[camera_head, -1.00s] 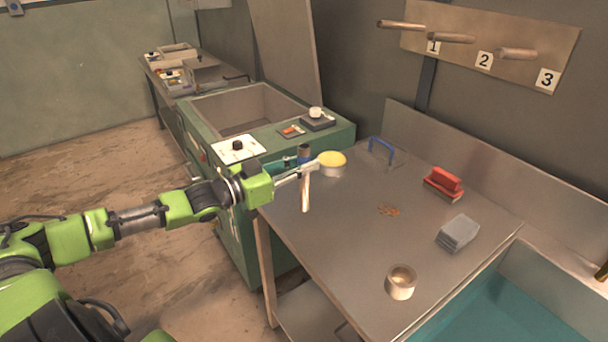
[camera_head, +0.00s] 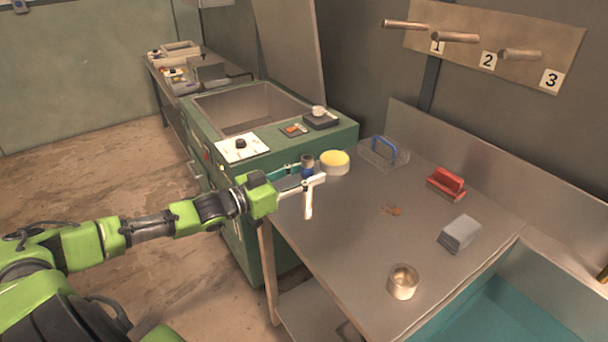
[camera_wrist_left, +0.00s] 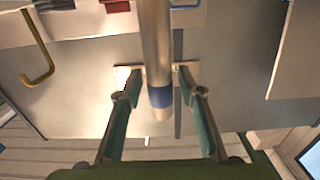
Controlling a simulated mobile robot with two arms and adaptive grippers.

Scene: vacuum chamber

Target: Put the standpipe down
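The standpipe (camera_head: 308,206) is a slim, pale, coppery tube with a dark blue band near its upper end. It is upright over the near left part of the metal table (camera_head: 350,240). My left gripper (camera_head: 312,182) has its fingers around the upper part of the tube. In the left wrist view, the standpipe (camera_wrist_left: 155,45) passes between the two fingertips, which appear to press on it from both sides. Its blue band sits between the fingers. I cannot tell whether its lower end touches the table. My right gripper is not in view.
Close behind the standpipe is a yellow-topped round tub (camera_head: 335,168). Numbered pegs (camera_head: 455,37) project from the wall. A green open-topped cabinet (camera_head: 345,131) adjoins.

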